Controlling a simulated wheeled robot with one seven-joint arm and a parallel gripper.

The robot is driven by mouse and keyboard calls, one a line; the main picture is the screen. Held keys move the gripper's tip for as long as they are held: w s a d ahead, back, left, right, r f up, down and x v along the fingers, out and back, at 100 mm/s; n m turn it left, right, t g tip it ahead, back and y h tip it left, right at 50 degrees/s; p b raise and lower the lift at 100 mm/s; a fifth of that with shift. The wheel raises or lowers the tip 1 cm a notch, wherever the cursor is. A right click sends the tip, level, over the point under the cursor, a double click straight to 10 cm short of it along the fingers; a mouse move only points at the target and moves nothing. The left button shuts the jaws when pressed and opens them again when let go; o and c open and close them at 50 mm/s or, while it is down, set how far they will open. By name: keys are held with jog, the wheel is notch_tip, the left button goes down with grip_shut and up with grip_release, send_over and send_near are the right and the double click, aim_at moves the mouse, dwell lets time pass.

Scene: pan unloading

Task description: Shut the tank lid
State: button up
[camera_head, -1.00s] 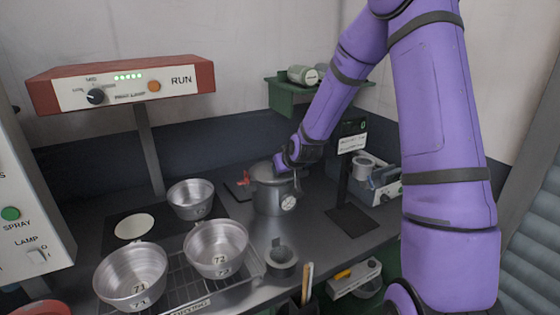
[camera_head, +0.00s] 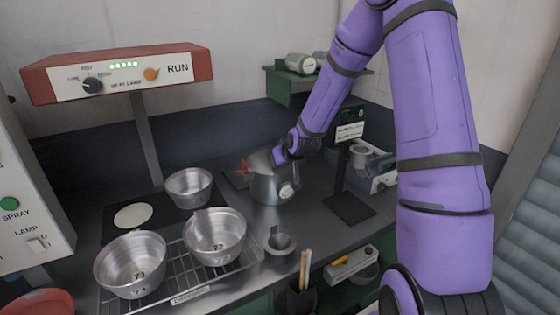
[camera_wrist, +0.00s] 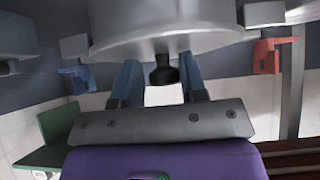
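The tank (camera_head: 270,190) is a grey metal pot on the bench, right of the pans, with a pale round dial on its front. My gripper (camera_head: 282,156) is at its top. In the wrist view, which looks upside down, the metal lid (camera_wrist: 165,25) fills the top centre and its short black knob (camera_wrist: 163,75) points between my two blue fingers (camera_wrist: 160,62). The fingers stand apart, with a gap on each side of the knob. How closely the lid sits on the tank's rim is not clear; my gripper hides part of it.
Metal pans stand left on a wire rack (camera_head: 175,285), with another pan (camera_head: 189,186) behind. A black post with a sign (camera_head: 349,132) stands close right of the tank. A green shelf (camera_head: 285,88) is above. A small grey cup (camera_head: 279,246) is in front.

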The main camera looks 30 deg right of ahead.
jog(key=shift+s+a+f, duration=0.25)
jog(key=shift+s+f, duration=0.15)
jog(key=shift+f, duration=0.05)
jog(key=shift+s+r, duration=0.15)
jog(key=shift+r, duration=0.05)
jog(key=v, duration=1)
jog(key=shift+w+d+r, duration=0.2)
jog(key=shift+d+r, duration=0.25)
jog(key=shift+r, duration=0.1)
jog(key=s+a+r+g+h, duration=0.1)
jog(key=s+a+r, duration=0.2)
jog(key=s+r, duration=0.4)
jog(key=s+a+r+g, duration=0.2)
jog(key=s+a+r, duration=0.2)
jog(key=s+r, duration=0.3)
jog(key=s+a+r, duration=0.1)
jog(key=s+r, duration=0.1)
jog(key=s, duration=0.6)
jog(key=s+a+r+g+y, duration=0.1)
jog(key=s+r, duration=0.1)
jog(key=s, duration=0.6)
jog(key=shift+a, duration=0.15)
